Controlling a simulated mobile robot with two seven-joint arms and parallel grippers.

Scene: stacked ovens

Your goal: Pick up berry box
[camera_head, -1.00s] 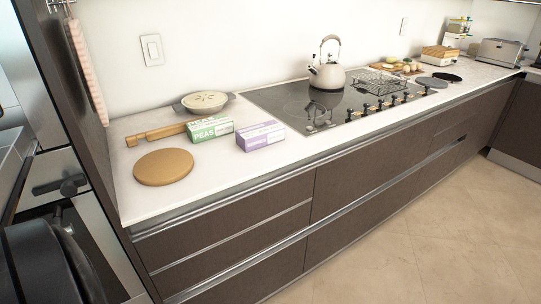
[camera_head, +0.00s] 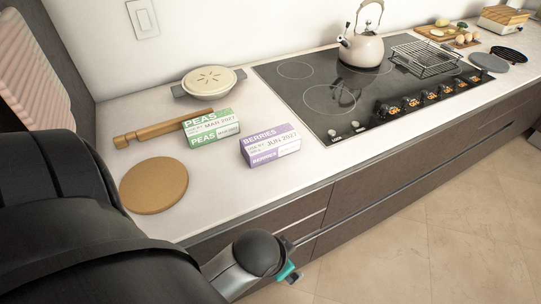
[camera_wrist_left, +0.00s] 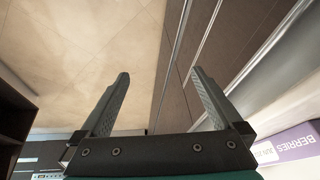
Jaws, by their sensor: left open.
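The berry box (camera_head: 271,146) is a white and purple carton lying on the white counter, left of the cooktop. Its label reads BERRIES and JUN 2027. Part of the box (camera_wrist_left: 290,148) also shows at the lower right of the left wrist view. My left arm comes in at the lower left of the head view, its end low in front of the counter edge, with the fingers not clearly visible there. In the left wrist view my left gripper (camera_wrist_left: 158,88) is open and empty, with floor and drawer fronts beyond it. My right gripper is not in view.
A green peas box (camera_head: 211,127) stands just left of the berry box. A rolling pin (camera_head: 150,133), a round wooden board (camera_head: 154,185) and a lidded pot (camera_head: 209,82) are nearby. The cooktop (camera_head: 330,100) with a kettle (camera_head: 364,48) lies to the right. Counter in front of the box is clear.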

